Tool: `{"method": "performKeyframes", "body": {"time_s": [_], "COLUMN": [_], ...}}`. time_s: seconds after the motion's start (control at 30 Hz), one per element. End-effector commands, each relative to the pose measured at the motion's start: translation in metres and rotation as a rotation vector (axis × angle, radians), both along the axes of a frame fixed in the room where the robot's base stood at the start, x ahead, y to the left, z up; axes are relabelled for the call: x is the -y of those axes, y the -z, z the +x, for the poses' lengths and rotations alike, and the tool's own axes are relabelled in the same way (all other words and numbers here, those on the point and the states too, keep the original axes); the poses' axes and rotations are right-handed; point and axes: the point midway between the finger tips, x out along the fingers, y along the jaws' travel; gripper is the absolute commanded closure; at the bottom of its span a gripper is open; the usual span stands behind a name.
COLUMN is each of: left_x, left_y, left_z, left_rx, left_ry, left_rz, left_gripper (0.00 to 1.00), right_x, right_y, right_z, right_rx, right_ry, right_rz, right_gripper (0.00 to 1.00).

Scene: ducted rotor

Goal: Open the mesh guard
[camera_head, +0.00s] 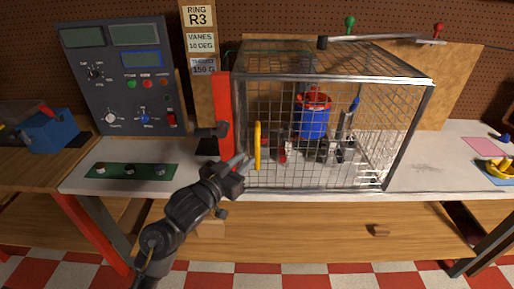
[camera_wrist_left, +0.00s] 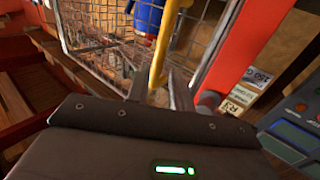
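The mesh guard (camera_head: 335,95) is a wire cage with a metal frame on the bench, and its front looks closed. A vertical yellow handle (camera_head: 257,146) is on the left part of its front, beside a red post (camera_head: 222,110). My left gripper (camera_head: 240,163) is just left of the handle's lower part. In the left wrist view its two fingers (camera_wrist_left: 160,88) are apart, with the yellow handle (camera_wrist_left: 163,45) showing in line with the gap between them. I cannot tell whether they touch it. My right gripper is not in view.
Inside the cage is a blue and red cylinder (camera_head: 312,118). A dark piece (camera_head: 211,131) sticks out at the red post. A control panel (camera_head: 125,80) and a green strip with knobs (camera_head: 130,170) are to the left. The bench right of the cage (camera_head: 435,165) is mostly clear.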

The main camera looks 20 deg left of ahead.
Motion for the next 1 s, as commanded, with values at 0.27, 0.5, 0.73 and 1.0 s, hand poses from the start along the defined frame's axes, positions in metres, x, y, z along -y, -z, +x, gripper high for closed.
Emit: {"method": "performKeyframes", "body": {"time_s": [0.27, 0.5, 0.73, 1.0], "left_x": [0.017, 0.023, 0.024, 0.024], "left_y": [-0.002, -0.001, 0.000, 0.000], "left_z": [0.048, 0.066, 0.068, 0.068], "left_rx": [0.000, 0.001, 0.001, 0.001], "left_ry": [0.000, -0.001, -0.001, -0.001], "left_rz": [-0.003, -0.001, 0.000, 0.000], "left_gripper": [0.77, 0.77, 0.77, 1.00], "right_x": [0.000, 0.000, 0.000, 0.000], "right_y": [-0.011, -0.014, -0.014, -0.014], "right_z": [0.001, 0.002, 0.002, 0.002], "right_rx": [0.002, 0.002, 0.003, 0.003], "right_ry": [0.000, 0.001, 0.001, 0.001], "right_rz": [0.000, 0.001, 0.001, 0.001], "right_gripper": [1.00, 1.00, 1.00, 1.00]}}
